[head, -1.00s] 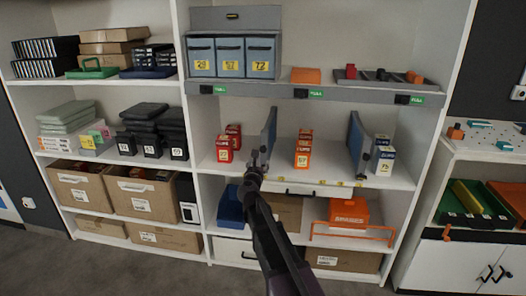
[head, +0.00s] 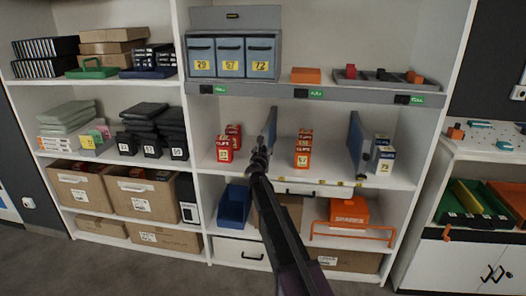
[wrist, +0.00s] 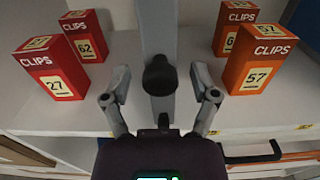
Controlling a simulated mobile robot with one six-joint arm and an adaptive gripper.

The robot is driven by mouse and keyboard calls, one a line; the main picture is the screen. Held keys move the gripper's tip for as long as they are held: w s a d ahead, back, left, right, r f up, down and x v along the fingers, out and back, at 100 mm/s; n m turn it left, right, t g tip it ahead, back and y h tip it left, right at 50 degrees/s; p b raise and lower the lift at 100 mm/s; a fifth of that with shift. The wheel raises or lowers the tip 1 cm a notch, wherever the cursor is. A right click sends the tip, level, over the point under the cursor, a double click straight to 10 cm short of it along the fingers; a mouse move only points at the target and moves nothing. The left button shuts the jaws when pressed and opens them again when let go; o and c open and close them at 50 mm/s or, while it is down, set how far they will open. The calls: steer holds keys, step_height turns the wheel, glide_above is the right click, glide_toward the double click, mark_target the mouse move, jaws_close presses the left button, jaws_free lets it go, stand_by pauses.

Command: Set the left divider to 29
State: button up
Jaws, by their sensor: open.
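The left divider (head: 270,127) is an upright panel on the middle shelf, between red and orange clip boxes. In the wrist view the left divider (wrist: 158,28) is edge-on, with a dark round knob (wrist: 160,76) at its front. My gripper (head: 260,156) is at the divider's front edge in the head view. In the wrist view my gripper (wrist: 161,92) is open, one finger on each side of the knob, with gaps on both sides. The shelf-edge marks near the divider are partly hidden and too small to read.
Red boxes marked 27 (wrist: 49,68) and 62 (wrist: 84,37) stand left of the divider. An orange box marked 57 (wrist: 257,62) stands right, another behind it. A blue right divider (head: 356,140) stands farther right. Bare shelf separates the boxes from the left divider.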

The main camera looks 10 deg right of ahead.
jaws_close()
steer(key=shift+a, duration=0.1)
steer(key=shift+s, duration=0.1)
